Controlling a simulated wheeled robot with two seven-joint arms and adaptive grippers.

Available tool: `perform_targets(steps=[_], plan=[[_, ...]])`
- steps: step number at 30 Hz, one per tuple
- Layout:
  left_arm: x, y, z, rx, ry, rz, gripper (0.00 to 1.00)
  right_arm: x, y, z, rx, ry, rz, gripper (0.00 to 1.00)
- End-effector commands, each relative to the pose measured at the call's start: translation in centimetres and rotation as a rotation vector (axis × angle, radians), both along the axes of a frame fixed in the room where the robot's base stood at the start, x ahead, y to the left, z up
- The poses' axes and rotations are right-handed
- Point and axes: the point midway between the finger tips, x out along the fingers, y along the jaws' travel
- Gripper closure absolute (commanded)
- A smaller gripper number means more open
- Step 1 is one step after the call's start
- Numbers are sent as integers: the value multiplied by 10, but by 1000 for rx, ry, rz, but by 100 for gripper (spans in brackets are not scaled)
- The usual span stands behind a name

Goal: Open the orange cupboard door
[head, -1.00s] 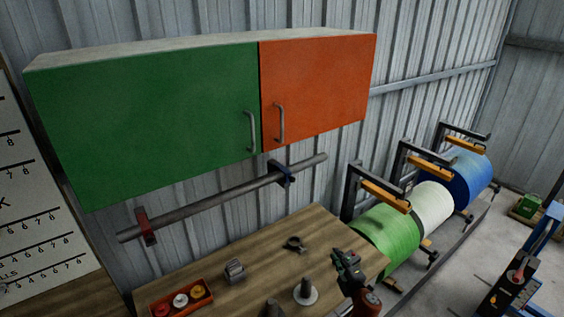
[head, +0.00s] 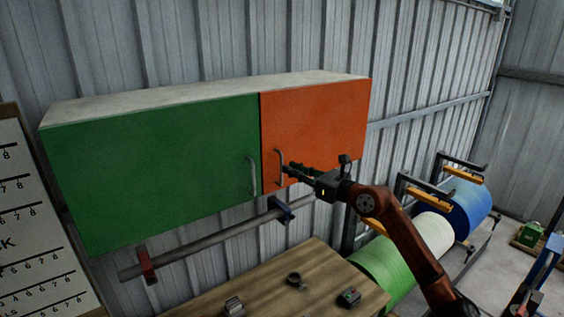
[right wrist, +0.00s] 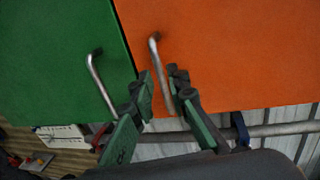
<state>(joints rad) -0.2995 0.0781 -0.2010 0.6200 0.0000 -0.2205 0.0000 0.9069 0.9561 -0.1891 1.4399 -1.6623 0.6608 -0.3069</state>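The orange cupboard door (head: 325,125) is shut, beside the green door (head: 150,165) on the wall cupboard. Its grey bar handle (head: 279,165) stands upright near its left edge. My right gripper (head: 287,170) is at this handle, reaching in from the lower right. In the right wrist view the orange door (right wrist: 225,55) fills the upper right, and its handle (right wrist: 157,60) runs down between the two spread fingers (right wrist: 160,78). I see a gap beside the handle, so the fingers look open; contact is unclear. My left gripper is not in view.
The green door's handle (head: 252,177) is close to the left; it also shows in the right wrist view (right wrist: 98,80). A grey rail (head: 205,242) runs below the cupboard. A wooden table (head: 265,290) with small parts and several film rolls (head: 435,235) are lower down.

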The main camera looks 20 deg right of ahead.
Motion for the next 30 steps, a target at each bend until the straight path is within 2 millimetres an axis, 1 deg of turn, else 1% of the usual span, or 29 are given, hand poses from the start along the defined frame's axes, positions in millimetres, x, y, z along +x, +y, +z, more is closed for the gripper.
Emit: perform_targets(steps=[1,3,6,10,13,20,27,30], plan=[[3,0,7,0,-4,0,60,7,5,5,5,-1,2,85],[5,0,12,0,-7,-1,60,17,11,5,6,-1,3,85],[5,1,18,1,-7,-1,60,29,18,4,6,0,2,85],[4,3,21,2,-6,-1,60,39,24,3,4,-1,1,85],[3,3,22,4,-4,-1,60,42,26,2,4,-1,1,85],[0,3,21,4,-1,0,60,43,26,1,4,-1,1,85],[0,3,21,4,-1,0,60,43,26,1,4,-1,1,100],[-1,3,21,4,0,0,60,42,26,1,4,-1,1,100]])
